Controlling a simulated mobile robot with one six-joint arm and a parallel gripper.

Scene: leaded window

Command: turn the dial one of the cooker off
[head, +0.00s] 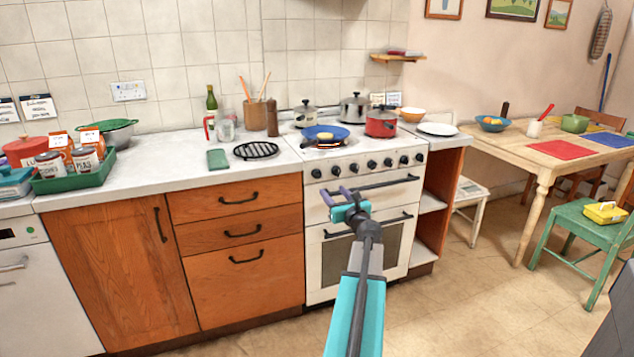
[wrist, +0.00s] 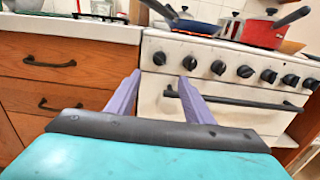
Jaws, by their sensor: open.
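The white cooker (head: 345,265) stands in the middle of the head view, with a row of several black dials on its front panel. The leftmost dial (head: 316,173) also shows in the wrist view (wrist: 159,58), just above the space between my fingertips. No number on the dials is readable. A blue pan (head: 327,132) sits at the front left of the hob, with an orange glow at its near edge. My gripper (head: 336,194) is open and empty in front of the upper oven door, below the dials and apart from them; its purple fingers show in the wrist view (wrist: 159,77).
The oven door handle (head: 370,185) runs across below the dials, close to my gripper. A red pot (head: 381,123) stands on the hob at the right. A black trivet (head: 256,150) lies on the worktop at the left. The floor before the cooker is clear.

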